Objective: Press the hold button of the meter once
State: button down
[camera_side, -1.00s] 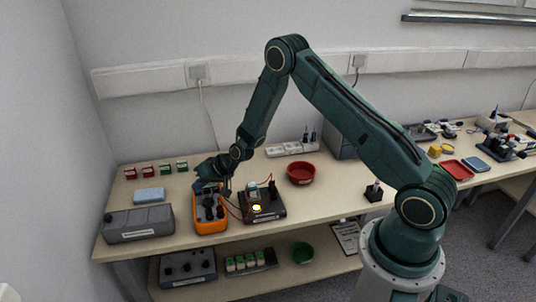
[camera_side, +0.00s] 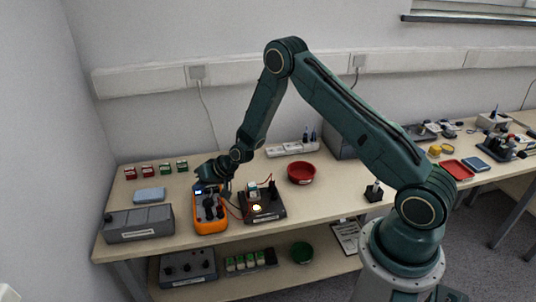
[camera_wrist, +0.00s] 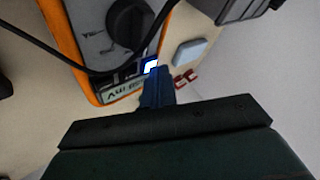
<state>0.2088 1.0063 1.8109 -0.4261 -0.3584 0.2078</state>
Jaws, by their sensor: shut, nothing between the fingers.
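The orange meter (camera_side: 210,226) stands near the front of the bench, with dark dials on its grey face. In the wrist view, the meter's orange rim (camera_wrist: 62,38) and a large dark knob (camera_wrist: 128,22) show. A small bright blue-white patch (camera_wrist: 151,66) lies on its face right by my fingertips; whether it is the hold button or a lit display I cannot tell. My gripper (camera_wrist: 156,78) is shut and empty, its tips at the meter's upper end. Contact cannot be made out. In the side view my gripper (camera_side: 222,190) is partly hidden behind the wrist.
A dark fixture with a lit lamp (camera_side: 256,208) stands close right of the meter, with cables between them. A grey box (camera_side: 138,224) and a blue block (camera_side: 149,195) stand left. A red bowl (camera_side: 301,173) is at right. A black cable crosses the meter's face.

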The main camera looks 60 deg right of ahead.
dwell(0.6)
jog(key=shift+r, duration=0.7)
jog(key=shift+r, duration=0.1)
jog(key=shift+r, duration=2.35)
jog(key=shift+r, duration=0.1)
